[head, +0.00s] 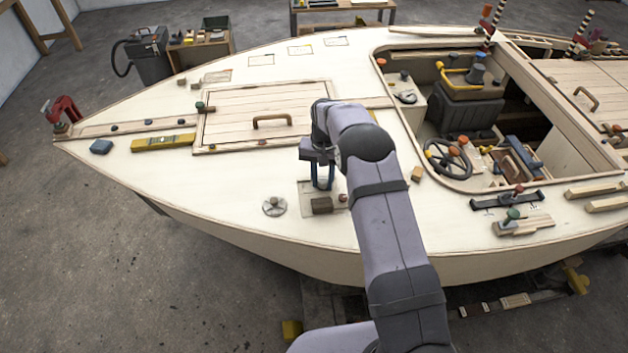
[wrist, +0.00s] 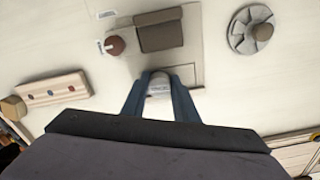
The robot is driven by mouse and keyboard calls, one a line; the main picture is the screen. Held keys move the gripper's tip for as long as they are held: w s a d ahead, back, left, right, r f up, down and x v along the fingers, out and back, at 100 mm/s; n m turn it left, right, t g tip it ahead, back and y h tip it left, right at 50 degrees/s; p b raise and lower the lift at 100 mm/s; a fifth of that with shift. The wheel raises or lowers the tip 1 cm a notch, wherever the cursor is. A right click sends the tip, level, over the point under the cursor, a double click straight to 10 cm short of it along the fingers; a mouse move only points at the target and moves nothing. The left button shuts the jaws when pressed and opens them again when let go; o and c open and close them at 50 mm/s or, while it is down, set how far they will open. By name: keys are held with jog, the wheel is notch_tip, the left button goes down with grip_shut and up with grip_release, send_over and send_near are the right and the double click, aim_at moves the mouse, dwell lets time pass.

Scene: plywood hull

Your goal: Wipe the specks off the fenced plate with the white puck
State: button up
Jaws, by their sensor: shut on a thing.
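My gripper (head: 322,186) points down over the near side of the hull deck. In the wrist view its blue fingers (wrist: 159,80) are shut on the white puck (wrist: 159,90), which shows as a pale rounded top between them. The pale plate (head: 305,204) lies under and around the gripper, with a thin edge line that also shows in the wrist view (wrist: 186,76). A brown block (head: 322,206) sits on it. I cannot make out specks, and my gripper hides part of the plate. Whether the puck touches the plate I cannot tell.
A round grey fitting (head: 274,206) stands left of the plate. A dark red knob (wrist: 115,45) is close beside the brown block. A small wooden block (head: 416,174) and the open cockpit (head: 425,130) lie to the right. The hatch with a handle (head: 272,122) is behind.

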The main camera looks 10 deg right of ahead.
jog(key=shift+d, duration=0.9)
jog(key=shift+d+r, duration=0.2)
jog(key=shift+r, duration=0.05)
notch_tip(320, 180, up, 8)
jog(key=p, duration=0.5)
jog(key=shift+f, duration=0.1)
